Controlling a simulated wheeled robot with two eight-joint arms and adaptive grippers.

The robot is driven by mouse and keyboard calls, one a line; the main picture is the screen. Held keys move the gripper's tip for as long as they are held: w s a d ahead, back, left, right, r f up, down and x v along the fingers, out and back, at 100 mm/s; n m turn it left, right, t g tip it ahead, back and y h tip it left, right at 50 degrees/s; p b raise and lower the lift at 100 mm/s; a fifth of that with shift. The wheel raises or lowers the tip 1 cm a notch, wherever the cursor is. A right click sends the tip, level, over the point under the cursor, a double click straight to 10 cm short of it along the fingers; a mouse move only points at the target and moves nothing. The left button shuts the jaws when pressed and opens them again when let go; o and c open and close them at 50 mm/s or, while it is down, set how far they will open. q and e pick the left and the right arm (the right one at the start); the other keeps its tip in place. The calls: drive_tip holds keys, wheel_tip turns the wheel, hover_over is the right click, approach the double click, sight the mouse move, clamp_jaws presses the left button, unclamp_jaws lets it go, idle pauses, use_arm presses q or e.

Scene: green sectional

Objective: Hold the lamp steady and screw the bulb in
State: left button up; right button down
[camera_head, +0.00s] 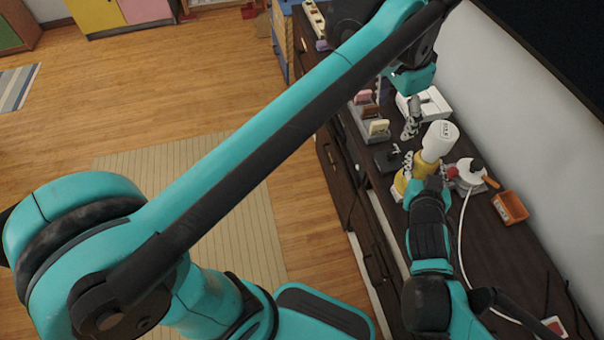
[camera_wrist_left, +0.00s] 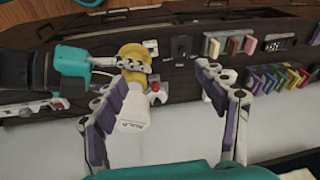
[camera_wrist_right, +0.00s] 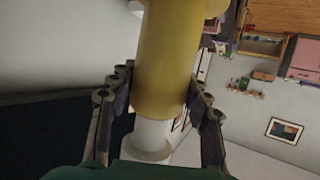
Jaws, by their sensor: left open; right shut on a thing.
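A yellow lamp body (camera_head: 403,184) stands on the dark cabinet top, partly hidden by my right gripper. A white bulb (camera_head: 440,138) with dark print sits at its upper end; whether it is fully seated I cannot tell. My right gripper (camera_head: 426,170) is shut around the yellow body, which fills the space between its fingers in the right wrist view (camera_wrist_right: 160,95). My left gripper (camera_head: 411,117) is above and beyond the bulb. In the left wrist view its fingers (camera_wrist_left: 165,72) are spread wide, with the bulb (camera_wrist_left: 133,115) close to the left finger.
A white round object (camera_head: 469,172) and an orange tray (camera_head: 510,207) stand right of the lamp, with a white cable (camera_head: 462,235) running along the top. A white box (camera_head: 436,103) and a holder with coloured pieces (camera_head: 377,128) are farther back. A wall borders the right side.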

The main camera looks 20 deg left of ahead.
use_arm(q)
drive_tip(key=s+a+f+n+t, duration=0.5)
drive_tip(key=s+a+f+n, duration=0.3)
drive_tip(key=s+a+f, duration=0.4)
drive_tip(key=a+f, duration=0.3)
drive_tip(key=f, duration=0.1)
drive_tip(key=shift+f+n+y, duration=0.4)
use_arm(e)
drive_tip(key=shift+d, duration=0.15)
